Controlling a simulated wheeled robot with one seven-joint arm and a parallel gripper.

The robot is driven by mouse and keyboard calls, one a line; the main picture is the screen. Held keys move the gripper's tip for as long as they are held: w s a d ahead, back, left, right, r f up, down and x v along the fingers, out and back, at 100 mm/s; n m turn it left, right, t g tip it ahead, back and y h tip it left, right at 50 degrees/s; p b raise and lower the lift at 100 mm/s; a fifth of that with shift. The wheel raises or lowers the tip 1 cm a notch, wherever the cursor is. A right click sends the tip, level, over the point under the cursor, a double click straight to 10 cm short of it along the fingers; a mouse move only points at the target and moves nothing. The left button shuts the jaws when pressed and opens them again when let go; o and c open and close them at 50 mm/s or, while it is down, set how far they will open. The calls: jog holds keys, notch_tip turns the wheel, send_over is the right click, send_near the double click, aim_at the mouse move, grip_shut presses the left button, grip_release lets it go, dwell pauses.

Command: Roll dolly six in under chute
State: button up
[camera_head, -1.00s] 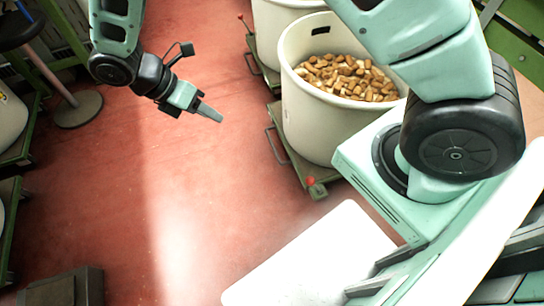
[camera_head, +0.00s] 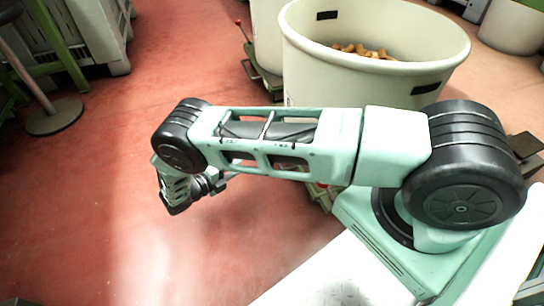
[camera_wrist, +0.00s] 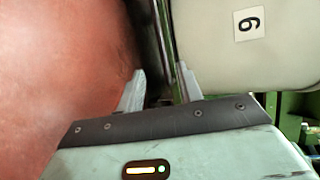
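A cream tub (camera_head: 380,85) with brown corks (camera_head: 362,50) inside stands on a green dolly (camera_head: 322,194), mostly hidden behind my arm. In the wrist view a cream tub wall (camera_wrist: 210,50) fills the upper right, with a white card (camera_wrist: 249,23) bearing a turned figure that looks like a 6. A dark and green dolly edge (camera_wrist: 167,40) runs down beside it. My gripper (camera_wrist: 160,85) has its fingertips apart, with this edge beyond the gap; I see no clear contact. In the head view my gripper (camera_head: 218,183) is low, left of the dolly. No chute shows.
Another cream tub (camera_head: 267,40) on a dolly stands behind, at the left of the first. A stool's round foot (camera_head: 54,116) and a pale crate (camera_head: 100,45) are at the left. The red floor (camera_head: 80,200) at the left and front is open.

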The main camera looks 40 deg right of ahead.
jog(key=shift+b+x, duration=2.85)
jog(key=shift+x, duration=5.8)
grip_shut()
